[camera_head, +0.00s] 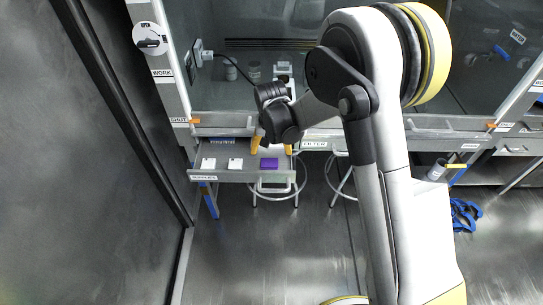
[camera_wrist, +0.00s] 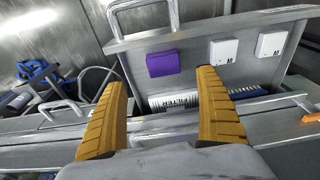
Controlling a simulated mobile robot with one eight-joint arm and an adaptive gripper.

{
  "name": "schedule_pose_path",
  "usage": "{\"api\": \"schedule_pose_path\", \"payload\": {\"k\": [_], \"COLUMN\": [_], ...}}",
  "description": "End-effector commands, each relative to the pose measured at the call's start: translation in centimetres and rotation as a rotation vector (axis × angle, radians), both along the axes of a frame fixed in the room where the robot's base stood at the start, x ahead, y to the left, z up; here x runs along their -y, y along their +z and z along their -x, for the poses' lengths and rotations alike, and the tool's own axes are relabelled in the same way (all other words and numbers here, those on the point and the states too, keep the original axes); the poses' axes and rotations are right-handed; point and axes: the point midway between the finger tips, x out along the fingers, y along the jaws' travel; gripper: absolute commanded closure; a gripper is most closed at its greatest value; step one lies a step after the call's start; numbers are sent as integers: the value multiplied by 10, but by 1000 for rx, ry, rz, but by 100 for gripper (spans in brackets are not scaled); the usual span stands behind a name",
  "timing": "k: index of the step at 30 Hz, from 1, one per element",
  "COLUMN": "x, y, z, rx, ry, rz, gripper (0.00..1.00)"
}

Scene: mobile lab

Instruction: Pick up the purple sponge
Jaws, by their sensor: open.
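The purple sponge (camera_head: 269,163) lies in the open drawer (camera_head: 240,177), at the right of two white items. The arm hides part of the bench behind.
Two white labelled items (camera_wrist: 224,51) (camera_wrist: 271,45) lie beside the sponge. A filter box (camera_wrist: 190,98) lies at the drawer's back. The drawer handle (camera_wrist: 142,12) stands at its front. A stool (camera_head: 274,187) is below. A glass-fronted cabinet rises behind.

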Motion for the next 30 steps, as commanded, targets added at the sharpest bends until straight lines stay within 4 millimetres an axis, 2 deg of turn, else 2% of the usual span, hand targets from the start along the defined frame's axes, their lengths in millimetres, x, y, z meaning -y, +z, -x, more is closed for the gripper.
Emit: {"api": "schedule_pose_path", "payload": {"k": [6, 13, 20, 28, 29, 30], "x": [0, -2, -6, -6, -6, -6], "y": [-39, -58, -93, -97, -97, -97], "z": [-6, -10, -18, -19, -19, -19], "rx": [1, 1, 1, 2, 2, 2], "ry": [0, 0, 0, 1, 1, 1], "rz": [0, 0, -1, -1, -1, -1], "gripper": [16, 16, 16, 16, 22, 34]}}
